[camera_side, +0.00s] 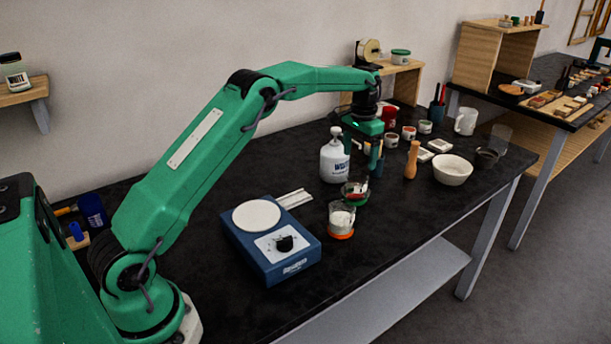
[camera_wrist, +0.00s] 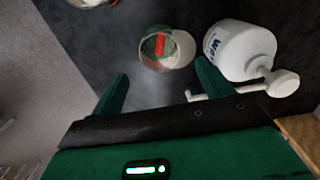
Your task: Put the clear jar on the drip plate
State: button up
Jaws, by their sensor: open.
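A clear jar (camera_side: 341,217) with white contents and an orange-red base stands on the black bench in the side view. Just behind it is a small clear vessel (camera_side: 355,193) with green and red parts; it also shows in the wrist view (camera_wrist: 154,46), ahead of my fingers. I cannot tell for sure which one is the task's jar. My gripper (camera_side: 375,171) is open, pointing down beside the white bottle; in the wrist view the space between its fingers (camera_wrist: 161,82) is empty. No thing is clearly identifiable as the drip plate; a round white plate (camera_side: 256,216) tops the blue device.
The white wash bottle (camera_side: 334,163) stands close to my gripper and also shows in the wrist view (camera_wrist: 240,48). A wooden peg-like piece (camera_side: 411,161) and a white bowl (camera_side: 453,170) stand to the right. The blue device (camera_side: 283,262) is at the front left.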

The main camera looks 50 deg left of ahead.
dwell(0.4)
jog(key=shift+s+d+r, duration=0.2)
jog(key=shift+s+r, duration=0.05)
jog(key=shift+r, duration=0.35)
jog(key=s+d+r+t, duration=0.1)
jog(key=s+d+r, duration=0.2)
jog(key=s+r, duration=0.45)
jog(key=s+d+r+t, duration=0.2)
jog(key=s+d+r, duration=0.2)
jog(key=s+r, duration=0.4)
jog(key=s+d+f+t, duration=0.1)
jog(key=s+f, duration=0.1)
jog(key=s, duration=0.9)
jog(key=s+d+f+t, duration=0.1)
jog(key=s+d+f, duration=0.1)
jog(key=s, duration=0.9)
jog(key=shift+s+d+f+t, duration=0.3)
jog(key=shift+f, duration=0.25)
